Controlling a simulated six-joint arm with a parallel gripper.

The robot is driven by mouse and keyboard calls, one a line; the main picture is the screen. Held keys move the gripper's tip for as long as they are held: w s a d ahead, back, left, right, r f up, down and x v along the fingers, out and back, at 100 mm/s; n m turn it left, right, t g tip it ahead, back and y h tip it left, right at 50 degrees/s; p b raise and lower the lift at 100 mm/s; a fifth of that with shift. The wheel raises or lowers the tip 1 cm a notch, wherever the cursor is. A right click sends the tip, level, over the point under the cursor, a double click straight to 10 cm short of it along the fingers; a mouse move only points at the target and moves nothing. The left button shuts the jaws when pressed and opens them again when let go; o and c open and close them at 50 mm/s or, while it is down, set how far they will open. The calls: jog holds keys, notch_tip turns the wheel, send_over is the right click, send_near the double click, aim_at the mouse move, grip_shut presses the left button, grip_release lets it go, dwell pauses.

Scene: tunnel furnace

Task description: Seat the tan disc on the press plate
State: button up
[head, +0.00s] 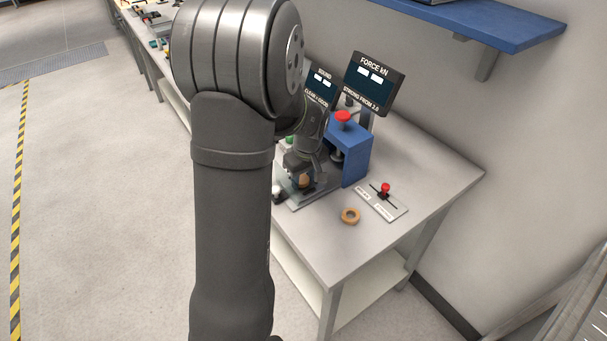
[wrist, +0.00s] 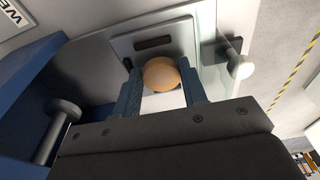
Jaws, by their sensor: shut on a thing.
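The tan disc (wrist: 161,73) sits between the two blue fingers of my gripper (wrist: 161,85) in the wrist view, touching both. In the head view the tan disc (head: 305,181) shows small below my gripper (head: 301,172), which is shut on it. A grey plate (head: 294,203) lies under them on the bench, beside the blue press frame (head: 356,155). A pale plate with dark slots (wrist: 178,30) shows behind the disc in the wrist view. I cannot tell whether the disc touches the plate.
A panel with a red-knobbed lever (head: 385,189) is to the right. A red knob (head: 343,116) tops the press. Two displays stand behind it. The bench's right side is clear.

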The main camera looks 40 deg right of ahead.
jog(key=shift+s+a+f, duration=0.1)
jog(key=shift+f, duration=0.55)
jog(key=shift+a+f, duration=0.1)
jog(key=shift+f, duration=0.1)
dwell(0.3)
jog(key=o, duration=1)
jog(key=shift+o, duration=0.6)
notch_tip(320, 180, up, 18)
jog(key=s, duration=0.2)
jog(key=shift+s+r, duration=0.2)
jog(key=shift+f, duration=0.1)
